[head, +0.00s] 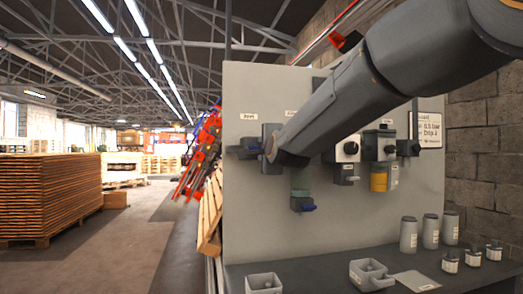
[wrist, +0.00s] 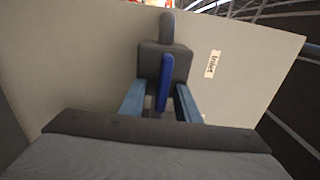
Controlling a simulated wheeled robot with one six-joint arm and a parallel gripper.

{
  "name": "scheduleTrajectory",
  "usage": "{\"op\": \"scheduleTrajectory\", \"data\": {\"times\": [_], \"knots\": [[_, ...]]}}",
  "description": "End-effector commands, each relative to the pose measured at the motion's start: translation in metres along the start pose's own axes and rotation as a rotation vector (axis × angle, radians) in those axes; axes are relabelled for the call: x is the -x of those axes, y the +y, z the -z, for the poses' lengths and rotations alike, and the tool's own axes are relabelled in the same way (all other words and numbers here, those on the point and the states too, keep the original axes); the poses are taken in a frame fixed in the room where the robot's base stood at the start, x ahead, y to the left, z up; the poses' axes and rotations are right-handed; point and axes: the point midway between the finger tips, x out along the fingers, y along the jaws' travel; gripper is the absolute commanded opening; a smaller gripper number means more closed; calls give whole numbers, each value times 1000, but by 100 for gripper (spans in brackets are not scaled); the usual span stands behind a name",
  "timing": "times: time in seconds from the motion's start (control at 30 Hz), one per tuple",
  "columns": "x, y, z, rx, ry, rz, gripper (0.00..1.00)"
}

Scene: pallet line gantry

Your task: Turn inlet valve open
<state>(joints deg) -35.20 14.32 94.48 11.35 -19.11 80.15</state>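The inlet valve shows in the wrist view as a dark grey body (wrist: 150,62) on a pale panel, with a blue lever handle (wrist: 165,82) across its front. The handle runs roughly in line with the grey pipe stub (wrist: 167,28). A small label reading "Inlet" (wrist: 214,64) is beside it. My gripper (wrist: 162,90) is open, its two light blue fingers apart on either side of the handle. A gap shows left of the handle; the right finger is closer, and contact cannot be told. In the head view my arm hides most of the valve (head: 240,150).
Grey canisters (head: 408,235), small jars (head: 450,263) and grey bins (head: 370,275) stand on the bench below. Open floor lies left.

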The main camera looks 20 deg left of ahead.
Motion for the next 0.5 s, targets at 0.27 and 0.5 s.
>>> {"op": "scheduleTrajectory", "data": {"times": [0.27,0.5], "knots": [[31,-1,0,-1,0,2,29],[65,0,1,0,0,1,29]]}}
